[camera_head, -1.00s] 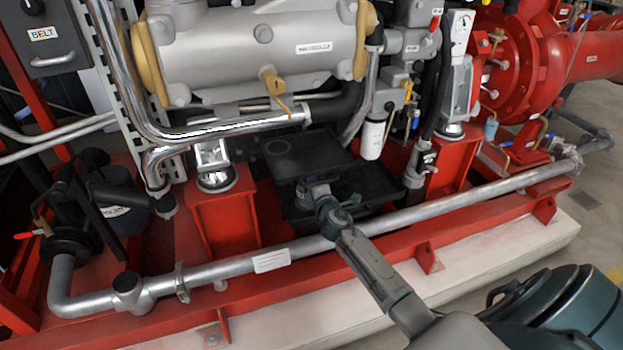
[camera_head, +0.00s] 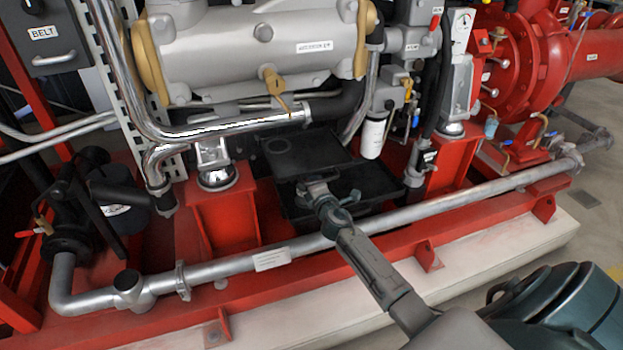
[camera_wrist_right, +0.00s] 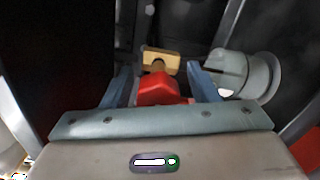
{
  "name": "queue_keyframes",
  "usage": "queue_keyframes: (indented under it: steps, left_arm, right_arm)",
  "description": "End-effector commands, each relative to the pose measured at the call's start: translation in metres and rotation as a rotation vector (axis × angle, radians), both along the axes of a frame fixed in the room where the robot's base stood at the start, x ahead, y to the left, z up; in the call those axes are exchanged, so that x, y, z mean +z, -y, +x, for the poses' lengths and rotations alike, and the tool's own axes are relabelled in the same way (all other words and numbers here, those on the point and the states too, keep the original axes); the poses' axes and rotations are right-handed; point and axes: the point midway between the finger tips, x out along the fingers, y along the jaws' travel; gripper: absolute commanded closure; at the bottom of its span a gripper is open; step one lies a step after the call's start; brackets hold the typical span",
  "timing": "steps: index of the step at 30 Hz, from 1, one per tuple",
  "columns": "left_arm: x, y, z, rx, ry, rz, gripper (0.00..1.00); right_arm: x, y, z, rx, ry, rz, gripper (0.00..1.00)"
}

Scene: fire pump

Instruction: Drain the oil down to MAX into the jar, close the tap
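A red tap handle (camera_wrist_right: 158,90) with a brass part (camera_wrist_right: 160,60) behind it is in the right wrist view. My right gripper (camera_wrist_right: 163,82) has its two blue-grey fingers on either side of the red handle. The handle nearly fills the gap; I cannot tell whether the fingers press on it. In the head view my right gripper (camera_head: 314,190) reaches in over the grey pipe, at the black open box under the engine. The tap is too small or hidden to make out there. I see no jar or oil level clearly. My left gripper is out of view.
A pale grey cylindrical part (camera_wrist_right: 245,75) stands close to the right finger. The black box (camera_head: 300,152) lies under the engine. A long grey pipe (camera_head: 440,205) runs below my right forearm, along the red frame (camera_head: 320,290). A white filter (camera_head: 372,138) hangs nearby.

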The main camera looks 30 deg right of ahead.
Motion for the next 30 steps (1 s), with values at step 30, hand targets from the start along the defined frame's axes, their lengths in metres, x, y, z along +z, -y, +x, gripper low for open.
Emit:
queue_keyframes:
  steps: [30]
  left_arm:
    - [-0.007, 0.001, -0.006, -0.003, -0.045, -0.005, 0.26]
  right_arm:
    - [0.0, -0.025, -0.102, 0.0, 0.001, 0.0, 0.47]
